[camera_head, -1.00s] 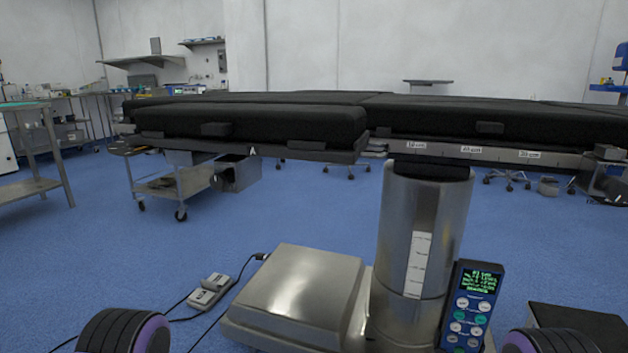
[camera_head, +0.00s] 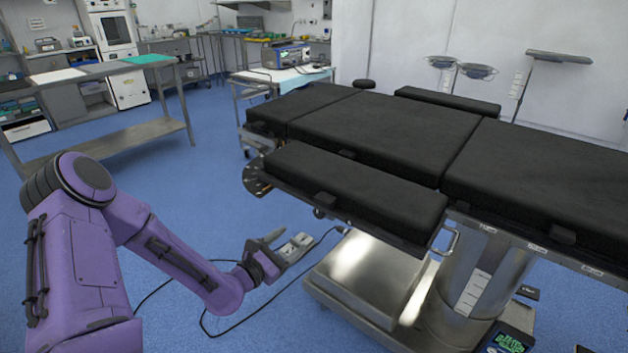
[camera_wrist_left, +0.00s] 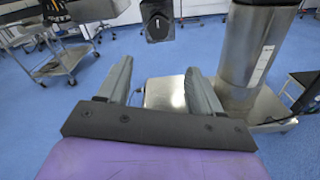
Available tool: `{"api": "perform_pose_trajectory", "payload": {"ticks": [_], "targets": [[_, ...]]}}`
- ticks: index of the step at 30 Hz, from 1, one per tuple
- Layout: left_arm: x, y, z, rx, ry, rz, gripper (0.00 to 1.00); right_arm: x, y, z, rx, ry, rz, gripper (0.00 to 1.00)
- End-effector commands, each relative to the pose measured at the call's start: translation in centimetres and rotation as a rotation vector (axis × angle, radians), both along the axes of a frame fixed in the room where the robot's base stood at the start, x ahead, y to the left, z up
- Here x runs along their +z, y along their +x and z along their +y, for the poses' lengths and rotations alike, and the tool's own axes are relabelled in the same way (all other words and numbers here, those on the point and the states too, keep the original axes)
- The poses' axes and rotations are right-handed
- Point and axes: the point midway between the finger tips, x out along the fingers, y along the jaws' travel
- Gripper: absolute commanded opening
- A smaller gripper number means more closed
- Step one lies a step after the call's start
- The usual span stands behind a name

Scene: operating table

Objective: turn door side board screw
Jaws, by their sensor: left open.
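The side board (camera_head: 350,190) is a black padded board along the near edge of the operating table, with a small black block on its near face. I cannot make out a screw clearly in any view. My left gripper (camera_head: 279,250) is below and left of the board, apart from it. In the left wrist view its two grey fingers (camera_wrist_left: 160,78) are spread and empty. A black block (camera_wrist_left: 157,20) hangs ahead of them there. My right gripper is not in view.
The steel column (camera_head: 470,280) and base (camera_head: 360,275) stand right of my left gripper. A steel side table (camera_head: 110,140) is at left. Blue floor between is clear.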

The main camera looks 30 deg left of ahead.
Motion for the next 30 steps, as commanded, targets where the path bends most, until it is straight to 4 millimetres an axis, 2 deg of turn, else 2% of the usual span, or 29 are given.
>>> {"api": "perform_pose_trajectory", "payload": {"ticks": [1,2,5,15,18,22,29,30], "targets": [[1.6,0.1,0.1,0.000,-0.047,-0.023,0.65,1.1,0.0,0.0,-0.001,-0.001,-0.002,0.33],[1.8,0.2,0.2,-0.001,-0.068,-0.033,0.65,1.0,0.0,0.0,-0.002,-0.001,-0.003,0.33],[1.6,1.2,0.1,-0.006,-0.090,-0.043,0.65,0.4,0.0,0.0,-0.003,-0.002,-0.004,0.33],[1.3,8.3,-0.6,-0.007,-0.086,-0.039,0.65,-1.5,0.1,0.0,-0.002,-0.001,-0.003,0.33],[1.5,9.8,-0.6,-0.007,-0.084,-0.037,0.65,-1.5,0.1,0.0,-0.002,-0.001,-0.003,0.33],[1.6,10.6,-0.7,-0.005,-0.087,-0.038,0.65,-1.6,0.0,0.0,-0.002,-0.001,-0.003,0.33],[1.6,10.7,-0.7,-0.005,-0.087,-0.038,0.65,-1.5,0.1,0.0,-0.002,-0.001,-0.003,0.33],[1.6,10.7,-0.7,-0.005,-0.087,-0.038,0.52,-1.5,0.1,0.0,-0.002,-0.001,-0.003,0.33]]}}
